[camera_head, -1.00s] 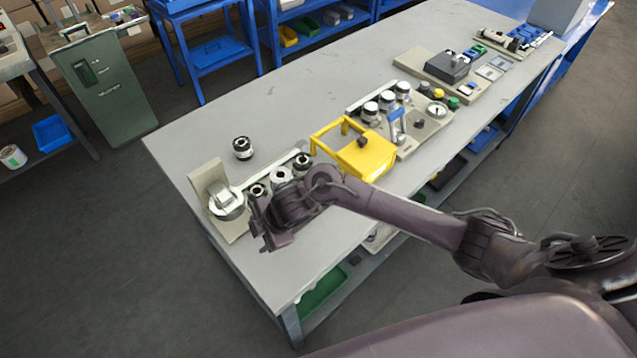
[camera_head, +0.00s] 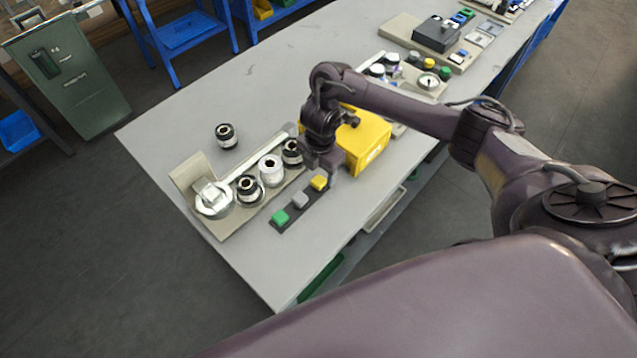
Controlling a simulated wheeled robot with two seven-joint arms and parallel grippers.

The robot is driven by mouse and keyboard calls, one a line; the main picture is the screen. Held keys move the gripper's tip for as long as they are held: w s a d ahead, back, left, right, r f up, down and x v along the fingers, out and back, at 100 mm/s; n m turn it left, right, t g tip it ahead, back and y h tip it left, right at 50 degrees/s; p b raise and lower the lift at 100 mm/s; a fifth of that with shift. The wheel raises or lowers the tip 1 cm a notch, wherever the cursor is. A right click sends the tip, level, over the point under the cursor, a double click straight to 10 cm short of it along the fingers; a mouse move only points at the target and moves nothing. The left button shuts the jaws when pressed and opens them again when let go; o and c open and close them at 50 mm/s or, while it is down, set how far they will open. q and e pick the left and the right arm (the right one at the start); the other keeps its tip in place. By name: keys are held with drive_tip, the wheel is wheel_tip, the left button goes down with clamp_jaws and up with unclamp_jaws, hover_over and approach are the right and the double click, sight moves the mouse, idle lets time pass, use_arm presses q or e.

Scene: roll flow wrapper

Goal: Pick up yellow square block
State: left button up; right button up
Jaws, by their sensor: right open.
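The small yellow square block (camera_head: 319,183) sits at the far right end of a dark strip (camera_head: 289,221) on the grey table, in line with a grey block (camera_head: 300,200) and a green block (camera_head: 280,217). My right gripper (camera_head: 323,169) is open and points down just above and behind the yellow block. The hand partly covers the area around the block, and I cannot tell whether the fingers touch it. My left gripper is not in view.
A yellow box-like guard (camera_head: 367,143) stands close to the right of my gripper. Several black and white rollers (camera_head: 271,170) stand behind the strip on a beige base. A loose roller (camera_head: 226,135) is farther back. The table's front left is clear.

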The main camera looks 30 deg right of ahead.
drive_tip(key=shift+f+p, duration=0.35)
drive_tip(key=shift+f, duration=0.8)
drive_tip(key=c, duration=1)
drive_tip(key=shift+r, duration=0.1)
drive_tip(key=shift+c, duration=0.2)
